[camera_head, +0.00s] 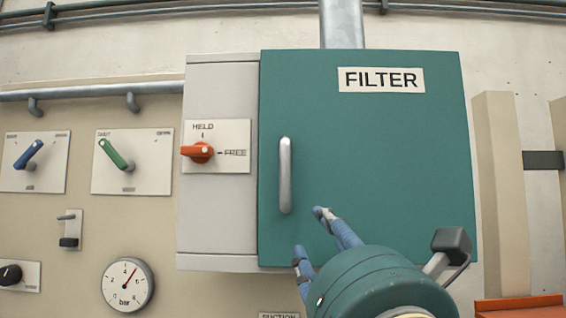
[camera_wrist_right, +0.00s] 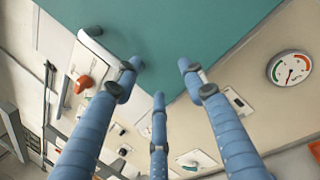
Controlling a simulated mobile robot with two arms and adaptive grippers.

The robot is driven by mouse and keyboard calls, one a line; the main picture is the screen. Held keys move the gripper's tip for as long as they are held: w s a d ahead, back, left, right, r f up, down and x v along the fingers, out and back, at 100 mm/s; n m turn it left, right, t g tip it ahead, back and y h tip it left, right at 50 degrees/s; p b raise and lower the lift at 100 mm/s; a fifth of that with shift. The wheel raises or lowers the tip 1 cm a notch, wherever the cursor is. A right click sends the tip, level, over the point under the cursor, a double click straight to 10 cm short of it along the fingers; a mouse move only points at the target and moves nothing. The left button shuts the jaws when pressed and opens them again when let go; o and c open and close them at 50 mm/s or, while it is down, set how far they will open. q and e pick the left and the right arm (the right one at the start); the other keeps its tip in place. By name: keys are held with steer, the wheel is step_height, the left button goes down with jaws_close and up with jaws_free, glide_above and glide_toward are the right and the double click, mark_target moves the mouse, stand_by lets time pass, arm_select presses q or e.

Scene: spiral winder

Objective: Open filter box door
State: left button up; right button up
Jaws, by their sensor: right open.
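The filter box has a closed teal door (camera_head: 390,140) with a FILTER label (camera_head: 381,80); the door also fills the top of the right wrist view (camera_wrist_right: 170,30). A vertical silver handle (camera_head: 285,175) is near the door's left edge. My left gripper is out of view.
Left of the box are a blue lever (camera_head: 32,152), a green lever (camera_head: 113,155) and a pressure gauge (camera_head: 128,285). A beige post (camera_head: 502,180) stands right of the box. An orange surface (camera_head: 520,308) is at the lower right. A pipe (camera_head: 341,25) rises from the box's top.

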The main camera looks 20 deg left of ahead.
mark_target(282, 165)
steer(key=s+a+r+n+t+y, duration=0.1)
steer(key=s+a+r+n+t, duration=0.1)
steer(key=s+r+n, duration=0.4)
steer(key=shift+m+g, duration=0.3)
steer(key=shift+m, duration=0.1)
steer(key=p+x, duration=0.1)
steer(key=x, duration=0.2)
steer(key=p+x, duration=0.2)
steer(key=x, duration=0.1)
steer(key=r+p+x, duration=0.1)
steer(key=p+x, duration=0.1)
steer(key=x, duration=0.2)
steer(key=shift+s+a, duration=0.1)
steer(key=shift+s, duration=0.15)
steer(key=shift+w+a+r+p, duration=0.1)
steer(key=shift+w+a+p, duration=0.1)
steer(key=shift+w+p, duration=0.3)
jaws_close()
